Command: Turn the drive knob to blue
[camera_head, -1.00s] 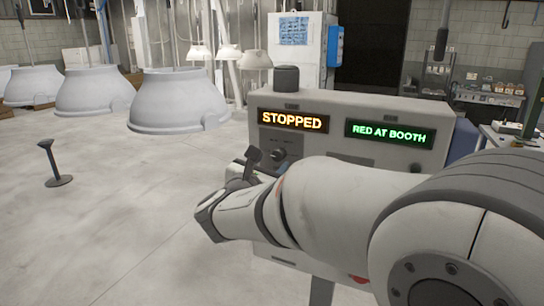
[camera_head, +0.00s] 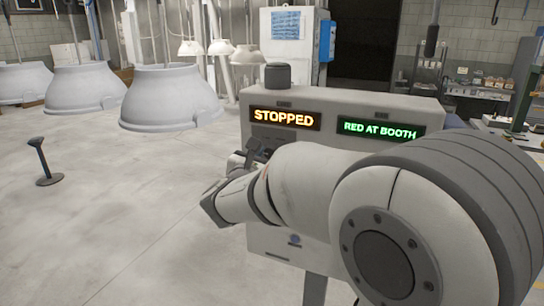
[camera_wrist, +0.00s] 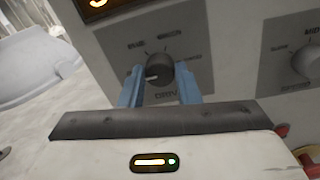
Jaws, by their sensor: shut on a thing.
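The drive knob (camera_wrist: 158,70) is a dark round knob on the grey control panel, with "DRIV…" printed below it in the wrist view. Small labels surround it; one at upper left looks like "BLUE", another at upper right is blurred. A pale mark shows on the knob's lower left face. My gripper (camera_wrist: 160,84) has its blue fingers on either side of the knob, shut on it. In the head view my gripper (camera_head: 258,152) is against the panel's front and the knob is hidden.
The control box (camera_head: 350,100) shows a lit orange "STOPPED" sign (camera_head: 285,118) and a green "RED AT BOOTH" sign (camera_head: 380,130). A second knob (camera_wrist: 308,60) sits to the right. A short post (camera_head: 42,162) stands on open floor.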

